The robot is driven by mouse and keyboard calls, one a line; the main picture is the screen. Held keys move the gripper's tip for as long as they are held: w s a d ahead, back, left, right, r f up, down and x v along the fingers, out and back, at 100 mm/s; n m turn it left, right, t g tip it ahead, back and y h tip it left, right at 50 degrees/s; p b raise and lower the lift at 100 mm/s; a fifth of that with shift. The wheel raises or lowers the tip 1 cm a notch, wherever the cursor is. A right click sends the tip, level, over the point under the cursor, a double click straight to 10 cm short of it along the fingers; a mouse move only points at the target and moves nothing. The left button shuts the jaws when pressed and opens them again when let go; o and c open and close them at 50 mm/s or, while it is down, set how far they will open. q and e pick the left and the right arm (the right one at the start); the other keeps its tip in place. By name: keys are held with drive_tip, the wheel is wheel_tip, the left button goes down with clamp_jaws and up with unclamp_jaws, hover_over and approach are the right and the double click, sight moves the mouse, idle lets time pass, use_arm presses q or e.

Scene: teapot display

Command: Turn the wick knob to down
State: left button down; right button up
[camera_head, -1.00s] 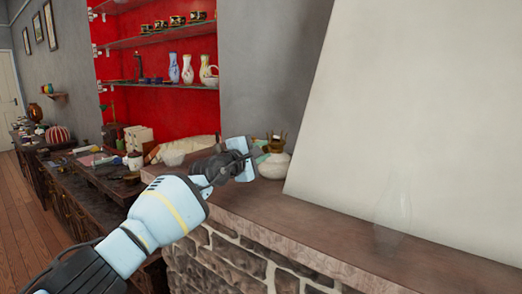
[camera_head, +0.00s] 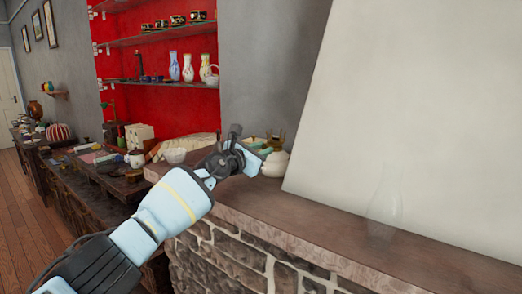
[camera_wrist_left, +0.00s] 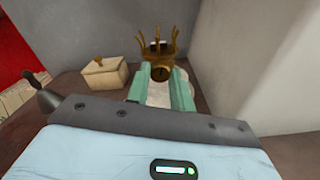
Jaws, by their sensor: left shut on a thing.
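An oil lamp with a white rounded base (camera_head: 275,164) and a brass pronged burner (camera_head: 275,140) stands on the mantel by the grey wall. In the left wrist view the wick knob (camera_wrist_left: 160,73) is a round brass disc on the burner's near side (camera_wrist_left: 158,45). My left gripper (camera_head: 265,150) reaches the lamp from the left. Its two teal fingers are shut on the knob in the left wrist view (camera_wrist_left: 160,80). They hide part of the lamp base. In the head view the gripper hides the knob. My right gripper is out of view.
A clear glass chimney (camera_head: 384,212) stands apart on the mantel (camera_head: 310,223) at the right. A sloping white hood (camera_head: 415,110) rises behind it. A pale lidded box (camera_wrist_left: 105,77) sits left of the lamp. The mantel between lamp and chimney is clear.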

use_arm(q)
drive_tip(key=shift+n, duration=1.9)
drive_tip(key=c, duration=1.2)
unclamp_jaws()
drive_tip(key=shift+a, duration=0.1)
